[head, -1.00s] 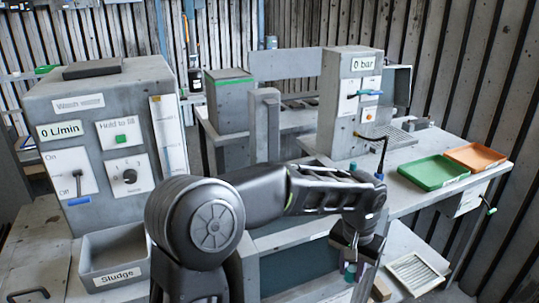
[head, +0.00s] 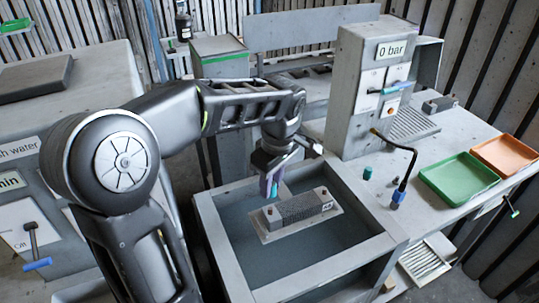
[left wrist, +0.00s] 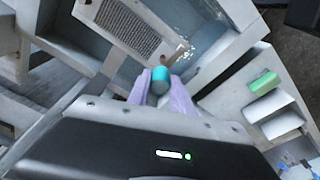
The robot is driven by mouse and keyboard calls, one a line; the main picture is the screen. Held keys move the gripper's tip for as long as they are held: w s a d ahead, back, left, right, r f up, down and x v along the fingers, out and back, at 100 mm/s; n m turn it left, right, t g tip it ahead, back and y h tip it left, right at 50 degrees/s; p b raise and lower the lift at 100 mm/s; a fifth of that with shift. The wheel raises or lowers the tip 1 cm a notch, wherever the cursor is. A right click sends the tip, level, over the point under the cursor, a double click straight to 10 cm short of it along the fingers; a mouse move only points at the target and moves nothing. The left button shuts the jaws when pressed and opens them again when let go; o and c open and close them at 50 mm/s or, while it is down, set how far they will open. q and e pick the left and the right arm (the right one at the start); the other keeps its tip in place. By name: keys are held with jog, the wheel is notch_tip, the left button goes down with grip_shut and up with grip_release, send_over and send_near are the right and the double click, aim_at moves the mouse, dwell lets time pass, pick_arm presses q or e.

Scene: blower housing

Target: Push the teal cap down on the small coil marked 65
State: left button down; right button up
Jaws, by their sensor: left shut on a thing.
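My left gripper (head: 270,184) is shut on a teal cap (head: 274,190), over the near-left end of a small grey finned coil (head: 303,207). The coil lies on a plate in an open grey tank (head: 340,256). Short brown stubs stand at its ends; its mark is too small to read. In the left wrist view the teal cap (left wrist: 160,78) sits between the pale purple fingers, close to a brown stub (left wrist: 178,54) at the end of the coil (left wrist: 128,28). I cannot tell whether the cap touches the stub. My right gripper is not in view.
A green cap (head: 367,172) stands on the bench right of the tank, near a black bent hose (head: 408,165) with a blue end. A green tray (head: 460,180) and an orange tray (head: 507,154) lie farther right. The "0 bar" box (head: 362,90) stands behind the tank.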

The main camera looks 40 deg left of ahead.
aim_at(269, 208)
pick_arm(q)
jog(key=shift+r, duration=0.1)
jog(key=shift+s+d+r, duration=0.1)
jog(key=shift+s, duration=0.1)
jog(key=shift+w+f, duration=0.1)
jog(key=shift+f, duration=0.2)
jog(key=shift+f+b, duration=1.3)
jog(key=shift+f, duration=0.5)
jog(key=shift+b, duration=0.3)
jog(key=shift+f+b, duration=0.65)
jog(key=shift+b, duration=0.05)
jog(key=shift+f, duration=0.2)
dwell(0.3)
